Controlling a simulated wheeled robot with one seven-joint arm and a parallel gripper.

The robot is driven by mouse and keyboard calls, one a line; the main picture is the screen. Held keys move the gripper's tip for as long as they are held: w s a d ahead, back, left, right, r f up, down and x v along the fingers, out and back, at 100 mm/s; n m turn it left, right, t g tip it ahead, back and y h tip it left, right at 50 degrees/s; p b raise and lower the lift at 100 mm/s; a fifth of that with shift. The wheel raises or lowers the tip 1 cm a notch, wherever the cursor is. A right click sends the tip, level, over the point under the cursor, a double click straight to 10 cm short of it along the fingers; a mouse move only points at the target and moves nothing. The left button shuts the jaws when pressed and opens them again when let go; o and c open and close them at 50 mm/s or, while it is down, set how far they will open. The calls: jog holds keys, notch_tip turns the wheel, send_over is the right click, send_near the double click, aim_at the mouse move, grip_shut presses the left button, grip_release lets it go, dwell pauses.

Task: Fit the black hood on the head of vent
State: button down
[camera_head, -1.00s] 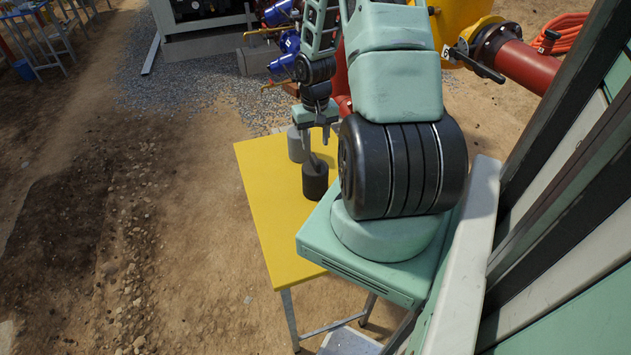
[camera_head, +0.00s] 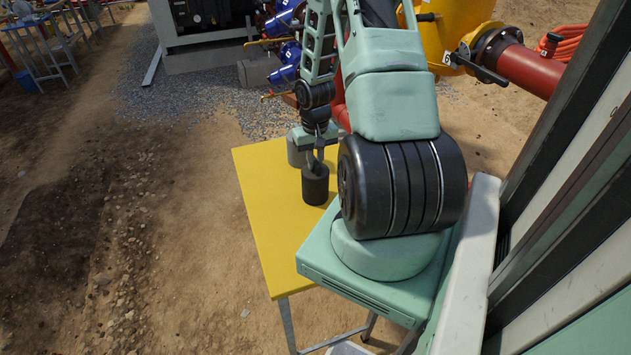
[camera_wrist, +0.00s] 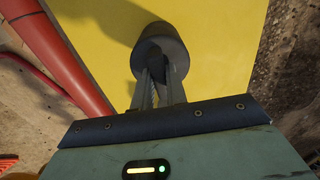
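The black hood (camera_head: 315,190), a short dark cylinder, stands upright on the yellow table. It also shows in the wrist view (camera_wrist: 163,42). My gripper (camera_head: 316,168) points down over it, with its fingertips at the hood's top. In the wrist view the two fingers (camera_wrist: 161,75) show a gap between them and reach the hood's top end; their tips are partly hard to make out against the dark opening. I see no clear closing on the hood.
The yellow table (camera_head: 265,200) is bare on its left and front parts. Red pipes (camera_wrist: 62,50) run beside the table in the wrist view. A red pipe with a flange (camera_head: 520,62) and blue pumps (camera_head: 287,62) stand beyond. Gravel and dirt lie around.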

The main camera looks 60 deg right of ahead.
jog(key=shift+r+p, duration=3.2)
jog(key=shift+r, duration=0.35)
jog(key=c, duration=2)
grip_release()
grip_shut()
